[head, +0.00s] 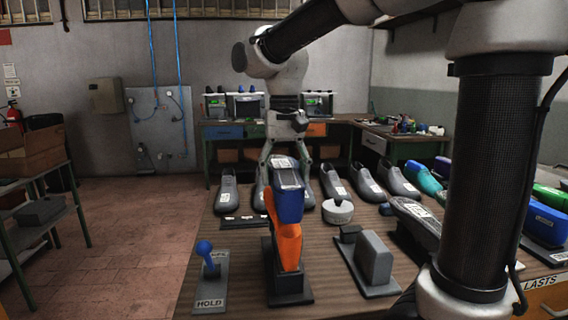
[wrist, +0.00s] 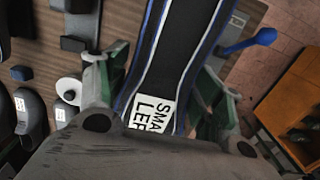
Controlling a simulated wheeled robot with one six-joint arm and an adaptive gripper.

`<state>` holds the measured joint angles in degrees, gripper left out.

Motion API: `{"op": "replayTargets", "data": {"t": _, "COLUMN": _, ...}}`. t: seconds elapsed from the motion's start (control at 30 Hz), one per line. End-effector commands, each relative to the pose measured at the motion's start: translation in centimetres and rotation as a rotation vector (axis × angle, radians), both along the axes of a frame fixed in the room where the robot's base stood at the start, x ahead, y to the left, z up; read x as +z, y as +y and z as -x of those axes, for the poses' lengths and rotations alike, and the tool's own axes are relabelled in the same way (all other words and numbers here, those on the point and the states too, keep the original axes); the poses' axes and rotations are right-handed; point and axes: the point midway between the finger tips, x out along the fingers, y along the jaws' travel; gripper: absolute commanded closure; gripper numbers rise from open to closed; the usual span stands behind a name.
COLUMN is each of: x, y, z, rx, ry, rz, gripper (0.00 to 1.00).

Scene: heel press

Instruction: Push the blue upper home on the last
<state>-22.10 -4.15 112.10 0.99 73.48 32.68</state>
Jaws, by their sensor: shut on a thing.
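The blue upper (head: 289,207) sits over the upper part of the orange last (head: 288,248), which stands upright on a dark base on the table. Orange shows below the upper and along its left edge; I cannot tell how far the upper is seated. In the wrist view the upper (wrist: 172,55) looks dark with blue edges and a white label reading "SMA… LEF…". My gripper (head: 286,165) is above the last, shut on the upper, with one green finger on each side of it in the wrist view (wrist: 165,85).
A blue-knobbed lever (head: 206,254) on a plate marked "HOLD" stands left of the last. A grey block (head: 374,258) on a dark base stands to the right.

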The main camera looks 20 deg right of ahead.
Motion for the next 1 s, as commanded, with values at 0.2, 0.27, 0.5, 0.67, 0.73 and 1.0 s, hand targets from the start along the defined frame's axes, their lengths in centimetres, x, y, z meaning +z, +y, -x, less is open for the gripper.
{"op": "replayTargets", "data": {"t": 0.2, "x": -2.2, "y": 0.0, "z": 0.1, "rx": 0.0, "ry": 0.002, "rz": 0.002, "gripper": 0.62}}
{"op": "replayTargets", "data": {"t": 0.27, "x": -2.8, "y": 0.0, "z": 0.0, "rx": 0.0, "ry": 0.002, "rz": 0.001, "gripper": 0.62}}
{"op": "replayTargets", "data": {"t": 0.5, "x": -5.1, "y": 0.0, "z": 0.0, "rx": 0.0, "ry": 0.002, "rz": 0.001, "gripper": 0.62}}
{"op": "replayTargets", "data": {"t": 0.67, "x": -6.2, "y": 0.0, "z": 0.0, "rx": 0.0, "ry": 0.001, "rz": 0.001, "gripper": 0.62}}
{"op": "replayTargets", "data": {"t": 0.73, "x": -6.6, "y": 0.0, "z": 0.0, "rx": 0.0, "ry": 0.001, "rz": 0.001, "gripper": 0.62}}
{"op": "replayTargets", "data": {"t": 1.0, "x": -7.0, "y": 0.0, "z": 0.0, "rx": 0.0, "ry": 0.0, "rz": 0.0, "gripper": 0.62}}
